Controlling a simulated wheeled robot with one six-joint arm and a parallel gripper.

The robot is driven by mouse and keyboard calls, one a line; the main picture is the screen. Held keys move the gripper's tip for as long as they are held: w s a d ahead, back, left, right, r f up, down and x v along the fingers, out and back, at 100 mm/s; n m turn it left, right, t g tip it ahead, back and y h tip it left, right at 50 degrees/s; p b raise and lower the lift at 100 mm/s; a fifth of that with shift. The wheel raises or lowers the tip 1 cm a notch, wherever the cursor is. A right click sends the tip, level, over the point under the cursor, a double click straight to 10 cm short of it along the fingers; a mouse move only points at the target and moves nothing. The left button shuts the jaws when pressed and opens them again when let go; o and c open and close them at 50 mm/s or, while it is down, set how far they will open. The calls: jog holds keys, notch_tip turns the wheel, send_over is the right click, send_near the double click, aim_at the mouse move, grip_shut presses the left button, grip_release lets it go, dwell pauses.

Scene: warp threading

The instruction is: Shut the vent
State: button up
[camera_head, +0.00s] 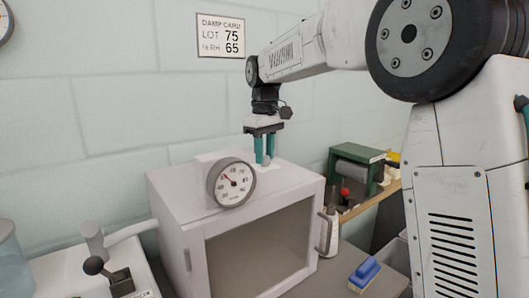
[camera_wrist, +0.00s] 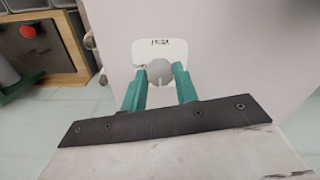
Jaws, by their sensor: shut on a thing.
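A white cabinet (camera_head: 172,196) with a glass front stands in the middle of the head view. On its top, a small white plate (camera_wrist: 146,50) carries short lettering, too small to read surely. A round grey vent knob (camera_wrist: 160,76) sits on this plate. My gripper (camera_head: 264,162) points straight down at the cabinet top, behind the dial. In the wrist view its teal fingers (camera_wrist: 159,84) are closed on either side of the knob. The knob's sides are partly hidden by the fingers, and the head view does not show it clearly.
A round dial gauge (camera_head: 231,182) stands at the cabinet's top front edge. A wall card (camera_head: 221,36) reads LOT 75, % RH 65. A green device (camera_head: 356,168), a white bottle (camera_head: 330,232) and a blue brush (camera_head: 364,274) are to the right. A lever box (camera_head: 122,283) is at left.

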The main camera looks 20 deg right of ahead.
aim_at(265, 156)
jog(key=o, duration=1)
jog(key=shift+c, duration=0.2)
notch_tip(265, 156, up, 8)
jog(key=shift+f, duration=0.1)
